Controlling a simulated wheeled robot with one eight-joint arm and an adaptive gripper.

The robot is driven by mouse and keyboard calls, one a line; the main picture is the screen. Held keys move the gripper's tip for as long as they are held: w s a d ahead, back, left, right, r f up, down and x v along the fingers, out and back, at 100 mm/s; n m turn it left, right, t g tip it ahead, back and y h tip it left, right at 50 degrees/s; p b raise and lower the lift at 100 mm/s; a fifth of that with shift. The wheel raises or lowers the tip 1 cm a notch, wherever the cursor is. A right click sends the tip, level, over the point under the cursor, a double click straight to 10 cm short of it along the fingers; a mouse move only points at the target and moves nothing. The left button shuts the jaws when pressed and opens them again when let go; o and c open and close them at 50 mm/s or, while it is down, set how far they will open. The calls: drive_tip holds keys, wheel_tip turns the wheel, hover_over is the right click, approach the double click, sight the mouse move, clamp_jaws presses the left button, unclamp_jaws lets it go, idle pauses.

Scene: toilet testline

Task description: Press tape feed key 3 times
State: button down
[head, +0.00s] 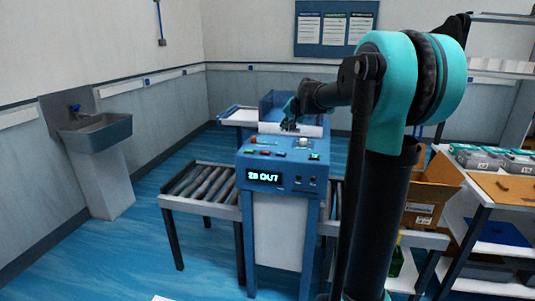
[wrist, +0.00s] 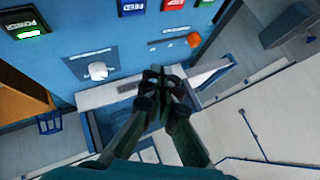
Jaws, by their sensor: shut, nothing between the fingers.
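The machine's blue front panel (head: 290,175) carries a row of keys. In the wrist view a blue key (wrist: 131,6) with a white label that appears to read FEED is at the top edge, partly cut off. A red key (wrist: 173,4) is to its right. A lit green POWER key (wrist: 30,28) is at the upper left. My gripper (wrist: 164,74) is shut and empty, with its tips over the panel's edge area, apart from the keys in the picture. In the head view my gripper (head: 290,125) is above the back of the machine's top.
A white knob (wrist: 97,71) and an orange knob (wrist: 194,40) stand out on the panel. The display (head: 264,177) appears to read 28 OUT. Roller conveyors (head: 203,184) flank the machine. A sink (head: 97,134) is at left; a shelf with cardboard boxes (head: 432,185) is at right.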

sight(282, 154)
drive_tip(key=shift+w+a+r, duration=0.1)
drive_tip(key=shift+a, duration=0.3)
drive_tip(key=shift+f, duration=4.4)
drive_tip(key=shift+f, duration=0.2)
drive_tip(key=shift+f, duration=0.2)
drive_tip(key=shift+f, duration=0.4)
drive_tip(key=shift+r, duration=0.8)
